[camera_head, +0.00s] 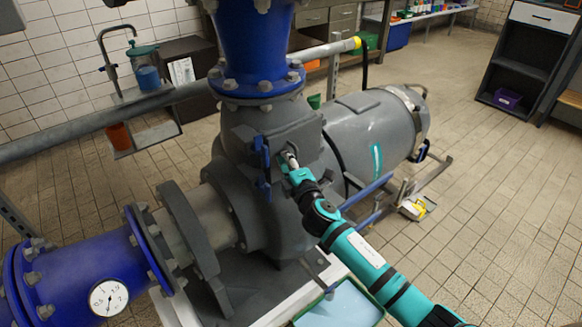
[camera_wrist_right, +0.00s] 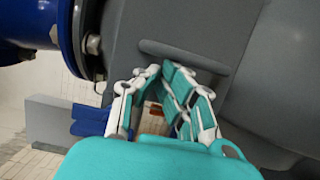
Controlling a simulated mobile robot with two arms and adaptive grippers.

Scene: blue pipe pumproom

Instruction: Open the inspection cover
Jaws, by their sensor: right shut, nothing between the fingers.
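The inspection cover (camera_head: 300,132) looks like a grey plate on the side of the grey pump housing, and it appears to lie against it. Blue fittings (camera_head: 262,158) sit along its left edge. My right gripper (camera_head: 289,158) is in front of the cover, its fingers pointing at it. In the wrist view the two fingers (camera_wrist_right: 160,72) come together at their tips with nothing held. A raised grey bar (camera_wrist_right: 186,57) lies just beyond the fingertips; I cannot tell whether they touch it. My left gripper is not in view.
A blue vertical pipe (camera_head: 252,45) rises above the pump, and a blue flanged pipe (camera_head: 85,270) with a gauge (camera_head: 108,298) lies at lower left. The motor (camera_head: 375,125) extends to the right. A green-rimmed tray (camera_head: 340,305) lies below my arm. The tiled floor (camera_head: 500,200) at right is clear.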

